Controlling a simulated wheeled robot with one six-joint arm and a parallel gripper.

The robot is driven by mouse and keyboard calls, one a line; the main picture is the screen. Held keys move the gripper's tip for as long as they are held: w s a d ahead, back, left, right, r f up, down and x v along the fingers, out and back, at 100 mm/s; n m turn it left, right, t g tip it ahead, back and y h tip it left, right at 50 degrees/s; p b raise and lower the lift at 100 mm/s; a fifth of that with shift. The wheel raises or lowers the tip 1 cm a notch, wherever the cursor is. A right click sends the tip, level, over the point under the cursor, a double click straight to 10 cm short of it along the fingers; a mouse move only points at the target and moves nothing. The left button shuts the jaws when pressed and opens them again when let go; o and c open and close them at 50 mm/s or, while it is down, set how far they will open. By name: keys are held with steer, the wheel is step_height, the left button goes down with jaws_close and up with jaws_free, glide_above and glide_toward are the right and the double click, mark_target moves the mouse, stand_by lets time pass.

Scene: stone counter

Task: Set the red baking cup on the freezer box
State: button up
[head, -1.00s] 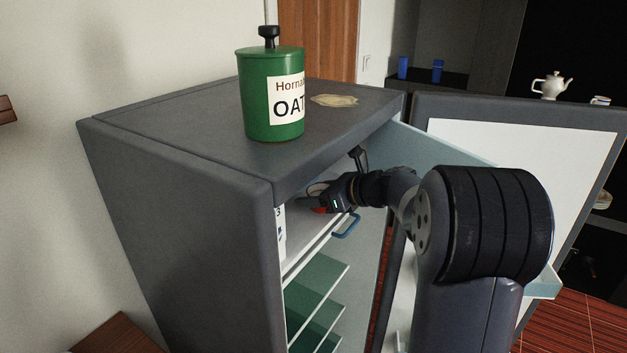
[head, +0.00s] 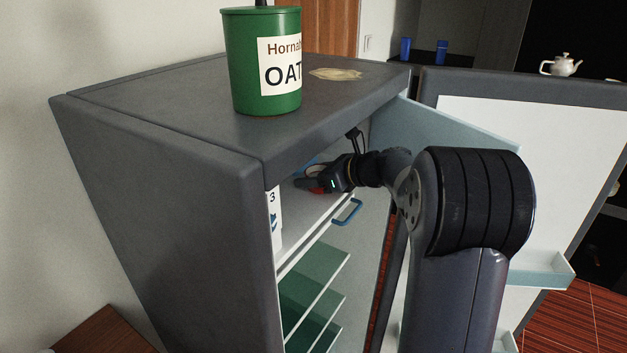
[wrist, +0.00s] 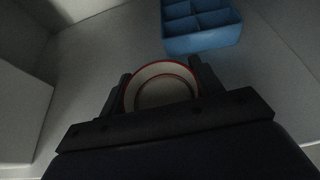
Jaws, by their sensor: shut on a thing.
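My gripper (wrist: 160,90) is shut on the red baking cup (wrist: 161,72), a round cup with a red rim and pale inside, held between the two fingers in the wrist view. In the head view a bit of the red cup (head: 318,190) shows by my gripper (head: 312,184), mostly hidden by it. The gripper is inside the freezer box (head: 300,222), the top compartment of the grey fridge, above its pale floor. I cannot tell whether the cup touches that floor.
A blue divided tray (wrist: 201,24) lies deeper in the compartment, beyond the cup and to the right. A white carton (head: 274,215) stands at the left wall. The freezer flap (head: 440,125) and fridge door (head: 530,150) are open. A green oats canister (head: 262,60) stands on top.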

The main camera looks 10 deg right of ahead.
mark_target(339, 195)
steer(key=shift+f, duration=0.1)
steer(key=o, duration=1)
steer(key=shift+s+d+r, duration=0.1)
steer(key=shift+d+r, duration=0.1)
steer(key=b+v, duration=0.1)
steer(key=v, duration=0.6)
steer(key=shift+s+r+b, duration=0.1)
steer(key=shift+b, duration=0.2)
